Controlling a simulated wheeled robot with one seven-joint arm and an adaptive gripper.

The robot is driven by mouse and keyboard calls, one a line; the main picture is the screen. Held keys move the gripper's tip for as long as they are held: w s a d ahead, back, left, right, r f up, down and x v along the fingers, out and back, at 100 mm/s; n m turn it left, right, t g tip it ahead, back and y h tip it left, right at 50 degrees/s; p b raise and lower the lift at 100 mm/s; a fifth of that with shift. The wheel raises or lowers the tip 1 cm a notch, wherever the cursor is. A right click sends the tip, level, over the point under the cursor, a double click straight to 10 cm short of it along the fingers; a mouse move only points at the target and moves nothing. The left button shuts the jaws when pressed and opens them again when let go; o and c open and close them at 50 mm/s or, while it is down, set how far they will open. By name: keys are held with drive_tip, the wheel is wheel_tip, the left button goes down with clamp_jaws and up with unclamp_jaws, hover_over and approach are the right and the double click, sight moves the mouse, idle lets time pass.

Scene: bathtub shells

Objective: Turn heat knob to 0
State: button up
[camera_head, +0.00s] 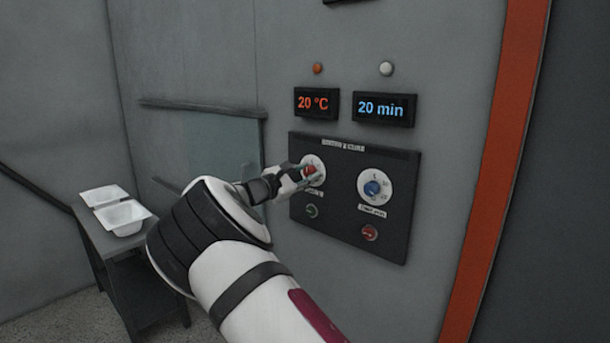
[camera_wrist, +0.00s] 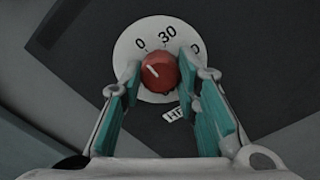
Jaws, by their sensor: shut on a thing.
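The red heat knob (camera_head: 310,170) sits on a round white dial (camera_head: 319,164) at the upper left of the dark control panel (camera_head: 345,214). In the wrist view the knob (camera_wrist: 159,73) shows between my teal fingers, and the dial (camera_wrist: 128,50) carries "0", "30" and a partly hidden mark at right. The knob's white line points up and left, on the "0" side. My gripper (camera_wrist: 160,68) is shut on the knob. It also shows in the head view (camera_head: 303,175), reaching in from the left. The orange display (camera_head: 317,103) above reads 20 °C.
A second dial with a blue knob (camera_head: 373,188) is at right, under a display (camera_head: 383,109) reading 20 min. Green (camera_head: 312,211) and red (camera_head: 370,233) buttons sit below the dials. White tub shells (camera_head: 122,218) rest on a dark table (camera_head: 92,235) at left.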

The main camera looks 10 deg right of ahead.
drive_tip(key=o, duration=1.2)
drive_tip(key=shift+c, duration=0.2)
drive_tip(key=shift+a, duration=0.15)
drive_tip(key=v, duration=1.2)
